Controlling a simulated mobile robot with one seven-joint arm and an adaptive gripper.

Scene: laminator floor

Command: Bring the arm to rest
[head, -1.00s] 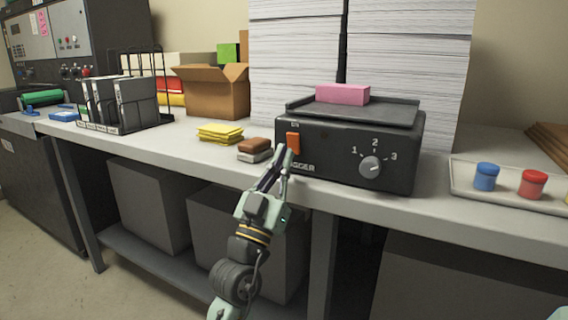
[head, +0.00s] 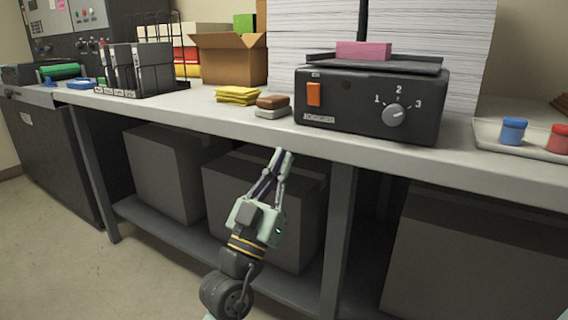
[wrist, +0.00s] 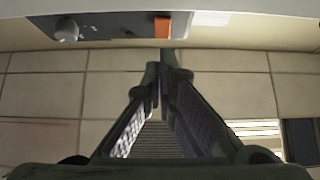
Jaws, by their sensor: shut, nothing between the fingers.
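My gripper (head: 281,154) is shut and empty in the head view. It shows in front of the workbench (head: 330,148), its tips near the front edge of the top and apart from the jogger. The black jogger (head: 350,122) stands on the bench with an orange switch (head: 314,94) and a grey dial (head: 395,115) marked 1, 2, 3. In the wrist view my gripper's fingers (wrist: 160,72) meet at their tips, below the jogger's panel with the orange switch (wrist: 162,26) and the dial (wrist: 67,30).
A pink block (head: 363,50) lies on the jogger. Yellow pads (head: 237,96), a brown-topped block (head: 273,103) and a tray with a blue jar (head: 513,130) and a red jar (head: 558,139) are on the bench. Grey boxes (head: 165,175) fill the shelf below. Floor at left is clear.

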